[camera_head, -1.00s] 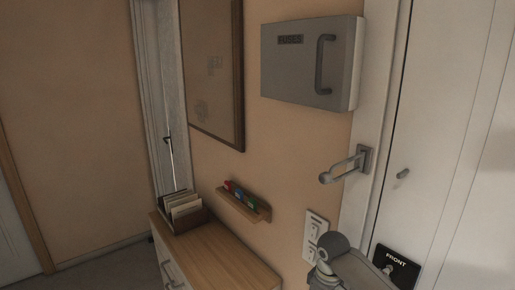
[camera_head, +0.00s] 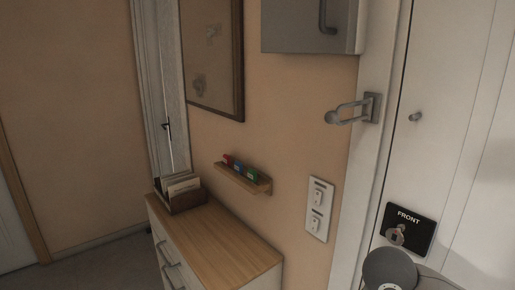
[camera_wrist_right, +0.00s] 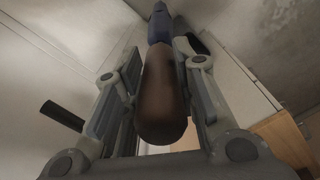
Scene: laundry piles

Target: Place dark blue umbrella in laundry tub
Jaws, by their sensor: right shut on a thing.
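The dark blue umbrella (camera_wrist_right: 160,28) shows in the right wrist view, with its rounded brown handle (camera_wrist_right: 161,105) toward the camera. My right gripper (camera_wrist_right: 160,58) is shut on it, with one finger on each side near where the handle meets the dark blue part. The umbrella's far end is hidden or too small to make out. A grey piece of my arm shows at the bottom right of the head view, without its gripper. My left gripper is not in view. No laundry tub shows in these frames.
A wooden-topped cabinet (camera_head: 215,246) with a file box (camera_head: 181,194) stands against the wall. A small shelf (camera_head: 244,179), a grey fuse box (camera_head: 312,25) and switches (camera_head: 319,208) are on the wall. A white door (camera_head: 450,120) is at right. Some floor shows at lower left.

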